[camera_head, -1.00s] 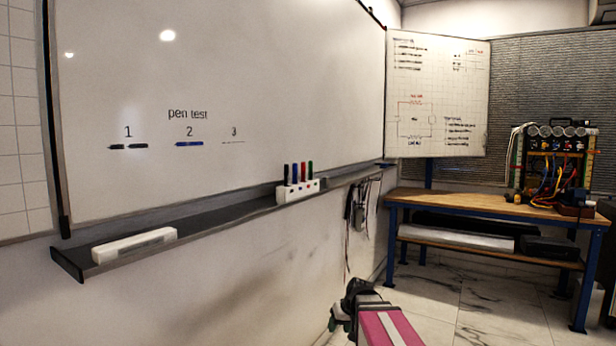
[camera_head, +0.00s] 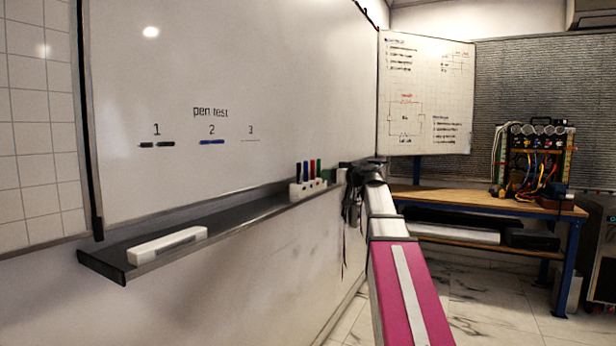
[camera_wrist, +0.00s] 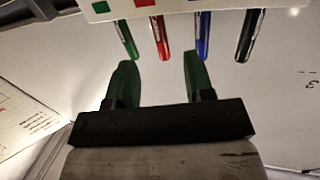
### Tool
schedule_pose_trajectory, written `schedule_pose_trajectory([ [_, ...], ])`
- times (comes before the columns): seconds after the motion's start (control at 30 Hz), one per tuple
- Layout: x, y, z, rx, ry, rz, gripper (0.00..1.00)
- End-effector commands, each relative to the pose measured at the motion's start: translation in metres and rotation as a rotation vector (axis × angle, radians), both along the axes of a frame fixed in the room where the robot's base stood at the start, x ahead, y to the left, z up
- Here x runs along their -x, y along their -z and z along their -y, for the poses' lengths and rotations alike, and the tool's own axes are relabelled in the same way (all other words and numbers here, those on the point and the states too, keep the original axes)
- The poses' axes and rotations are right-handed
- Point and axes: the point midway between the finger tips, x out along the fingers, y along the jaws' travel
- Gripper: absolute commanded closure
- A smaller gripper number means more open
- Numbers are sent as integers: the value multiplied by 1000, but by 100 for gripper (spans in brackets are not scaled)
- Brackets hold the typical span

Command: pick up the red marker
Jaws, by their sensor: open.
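The red marker (camera_head: 312,168) stands upright in a white holder (camera_head: 301,190) on the whiteboard ledge, between a blue marker (camera_head: 305,169) and a green marker (camera_head: 319,167). In the wrist view, which looks inverted, the red marker (camera_wrist: 160,37) hangs from the holder (camera_wrist: 150,8). My gripper (camera_wrist: 158,60) is open and empty. The red marker's free end lines up between its two green fingers, near the fingertip line, with no contact visible. In the head view my gripper is just right of the holder, and its fingers are hard to make out.
A black marker (camera_head: 298,171) also stands in the holder. A white eraser (camera_head: 167,245) lies on the dark ledge (camera_head: 110,259) at left. The whiteboard (camera_head: 240,90) rises behind the ledge. A workbench (camera_head: 480,203) with wired equipment (camera_head: 535,160) stands at right.

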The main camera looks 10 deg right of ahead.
Motion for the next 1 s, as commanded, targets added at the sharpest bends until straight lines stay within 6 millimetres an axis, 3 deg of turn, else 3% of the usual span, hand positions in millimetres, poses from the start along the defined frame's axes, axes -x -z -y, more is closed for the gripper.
schedule_pose_trajectory([
  [0.17,-4,-20,1,-6,0,42,52],
  [0.5,-39,-19,-27,-7,-1,40,52],
  [0.77,-52,-21,-38,-5,0,40,52],
  [1.0,-77,-27,-60,-6,-1,39,52],
])
